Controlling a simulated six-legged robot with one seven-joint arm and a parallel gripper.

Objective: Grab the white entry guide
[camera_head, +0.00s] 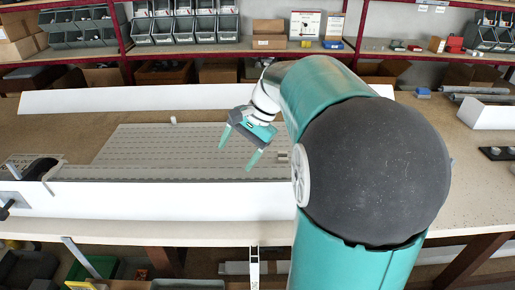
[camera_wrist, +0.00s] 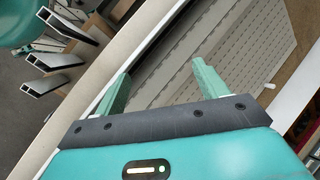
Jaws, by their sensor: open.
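A small white upright piece (camera_head: 173,120) stands at the far edge of the grey slatted shutter panel (camera_head: 140,150); it may be the white entry guide, but it is too small to be sure. My gripper (camera_head: 239,150) is open and empty above the right part of the panel, to the right of this piece and apart from it. In the wrist view, the two green fingers of my gripper (camera_wrist: 160,76) are spread, with the slatted panel (camera_wrist: 235,38) beyond them.
A long white front rail (camera_head: 170,200) and a white back rail (camera_head: 150,99) border the panel. A dark roller-like part (camera_head: 38,169) sits at the left end. Shelves with grey bins (camera_head: 185,28) stand behind. A white box (camera_head: 487,113) is at the right.

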